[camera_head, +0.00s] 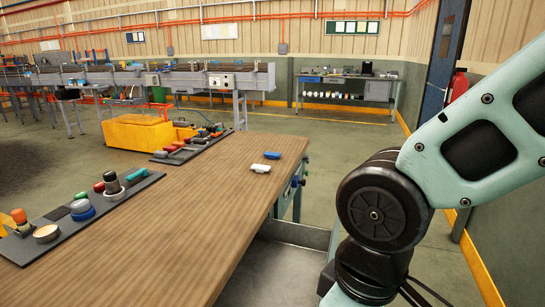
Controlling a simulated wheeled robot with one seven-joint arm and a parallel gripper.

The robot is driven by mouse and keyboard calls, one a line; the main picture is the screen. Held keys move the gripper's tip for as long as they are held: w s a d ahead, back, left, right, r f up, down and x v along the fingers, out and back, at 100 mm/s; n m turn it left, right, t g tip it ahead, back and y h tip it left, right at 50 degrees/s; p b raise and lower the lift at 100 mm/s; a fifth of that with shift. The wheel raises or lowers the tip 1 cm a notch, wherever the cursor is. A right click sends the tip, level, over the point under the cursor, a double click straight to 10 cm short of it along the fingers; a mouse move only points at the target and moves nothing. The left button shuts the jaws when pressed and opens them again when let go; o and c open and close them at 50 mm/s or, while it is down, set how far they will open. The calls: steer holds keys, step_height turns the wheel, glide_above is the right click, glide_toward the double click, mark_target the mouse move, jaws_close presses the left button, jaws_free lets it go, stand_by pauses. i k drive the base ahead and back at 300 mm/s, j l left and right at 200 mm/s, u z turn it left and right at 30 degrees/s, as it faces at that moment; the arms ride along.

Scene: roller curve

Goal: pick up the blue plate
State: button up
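No item clearly shaped like a plate can be made out. A small blue item with rounded ends (272,155) lies on the wooden table (165,230) near its right edge. A similar white item (260,168) lies just in front of it. A round blue piece (83,212) sits on the dark mat at the left; its exact kind is too small to tell. My arm shows at the right, beyond the table's right edge. My gripper is out of view.
A dark mat (50,238) with several round and knobbed pieces lies along the table's left edge. Another mat with tools (190,145) lies at the far edge. A yellow bin (135,133) stands beyond. The table's middle is clear.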

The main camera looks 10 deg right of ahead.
mark_target(271, 155)
steer(key=i+l+u, duration=0.1)
steer(key=i+l, duration=0.25)
steer(key=i+l+u, duration=0.1)
steer(key=i+l, duration=0.25)
steer(key=i+l+u, duration=0.1)
steer(key=i+l, duration=0.2)
steer(key=l, duration=0.25)
steer(key=i+l+u, duration=0.1)
steer(key=i+l, duration=0.25)
steer(key=l, duration=0.15)
steer(key=i+l+u, duration=0.1)
steer(key=i+l, duration=0.15)
steer(key=l, duration=0.25)
steer(key=i+l, duration=0.3)
steer(key=l, duration=0.2)
steer(key=i+l+u, duration=0.15)
steer(key=i+l, duration=0.15)
steer(key=l, duration=0.2)
steer(key=i+l+u, duration=0.1)
steer(key=l, duration=0.45)
steer(key=i, duration=0.1)
